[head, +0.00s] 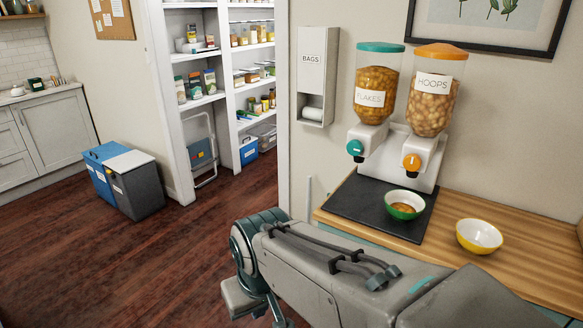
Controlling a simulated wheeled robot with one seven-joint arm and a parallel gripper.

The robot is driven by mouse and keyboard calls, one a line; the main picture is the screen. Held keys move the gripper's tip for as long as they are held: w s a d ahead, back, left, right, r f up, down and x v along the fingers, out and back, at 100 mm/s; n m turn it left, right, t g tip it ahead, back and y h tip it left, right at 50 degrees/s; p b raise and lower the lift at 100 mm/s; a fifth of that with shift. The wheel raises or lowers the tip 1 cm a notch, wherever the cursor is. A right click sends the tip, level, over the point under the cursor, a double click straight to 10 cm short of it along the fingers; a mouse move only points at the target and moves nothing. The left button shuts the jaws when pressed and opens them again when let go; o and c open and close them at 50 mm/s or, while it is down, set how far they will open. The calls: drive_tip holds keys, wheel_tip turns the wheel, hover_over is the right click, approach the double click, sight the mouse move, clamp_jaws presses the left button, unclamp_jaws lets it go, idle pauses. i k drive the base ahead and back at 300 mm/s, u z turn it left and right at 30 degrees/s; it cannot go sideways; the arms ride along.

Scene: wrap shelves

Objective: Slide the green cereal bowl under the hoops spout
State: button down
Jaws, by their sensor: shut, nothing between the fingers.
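The hoops dispenser (433,95) has an orange lid and a clear hopper labelled HOOPS. Its spout with the orange knob (411,163) is directly above the bowl in the picture; I cannot tell whether the bowl is exactly centred under it. The flakes dispenser (374,92), with a teal lid and knob, stands to its left. My arm crosses the lower part of the view, bent downward at the left, and my gripper is out of view.
A yellow bowl (479,237), white and seemingly empty inside, sits on the wooden counter (530,258) right of the mat. A BAGS holder (316,78) hangs on the wall. Blue and grey bins (134,186) stand by the pantry shelves. The floor at left is clear.

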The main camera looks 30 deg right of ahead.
sight(403, 205)
drive_tip(key=u, duration=0.05)
drive_tip(key=i, duration=1.05)
drive_tip(key=z, duration=1.15)
drive_tip(key=i, duration=0.8)
drive_tip(key=z, duration=0.9)
